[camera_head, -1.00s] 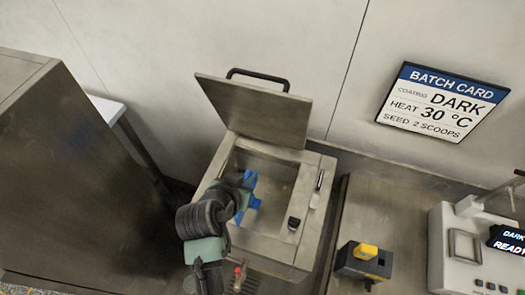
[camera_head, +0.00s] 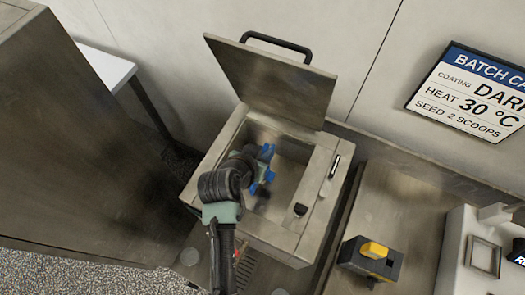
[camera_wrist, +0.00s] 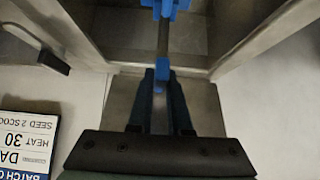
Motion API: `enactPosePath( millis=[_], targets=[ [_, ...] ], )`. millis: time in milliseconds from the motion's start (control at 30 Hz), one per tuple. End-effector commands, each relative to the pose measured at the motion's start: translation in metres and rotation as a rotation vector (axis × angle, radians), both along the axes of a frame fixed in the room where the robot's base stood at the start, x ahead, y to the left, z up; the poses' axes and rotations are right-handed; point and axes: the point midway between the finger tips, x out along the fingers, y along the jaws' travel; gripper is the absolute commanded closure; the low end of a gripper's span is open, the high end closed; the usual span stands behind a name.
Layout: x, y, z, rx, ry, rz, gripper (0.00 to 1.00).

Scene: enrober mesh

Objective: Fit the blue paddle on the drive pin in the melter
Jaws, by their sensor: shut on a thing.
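The blue paddle (camera_head: 266,153) is inside the open melter (camera_head: 298,183), or just above its opening; I cannot tell its exact height. In the wrist view the paddle (camera_wrist: 166,8) has blue parts at the top edge and a grey shaft running down to a blue end between my fingers. My gripper (camera_wrist: 161,82) is shut on this end. In the head view my gripper is over the melter's left half, largely hidden behind my own arm. I cannot make out the drive pin in either view.
The melter's lid (camera_head: 272,80) stands open at the back. A yellow and black switch box (camera_head: 370,257) is on the bench to the right. A large steel cabinet (camera_head: 70,150) stands to the left. A batch card (camera_head: 475,95) hangs on the wall.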

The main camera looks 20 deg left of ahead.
Motion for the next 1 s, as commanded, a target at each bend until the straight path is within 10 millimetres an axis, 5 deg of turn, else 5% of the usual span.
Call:
enactPosePath(
  millis=[200, 1000],
  targets=[
    [-0.001, 0.000, 0.002, -0.001, -0.002, 0.000, 1.00],
    [-0.001, 0.000, -0.057, -0.001, -0.002, 0.001, 1.00]
  ],
)
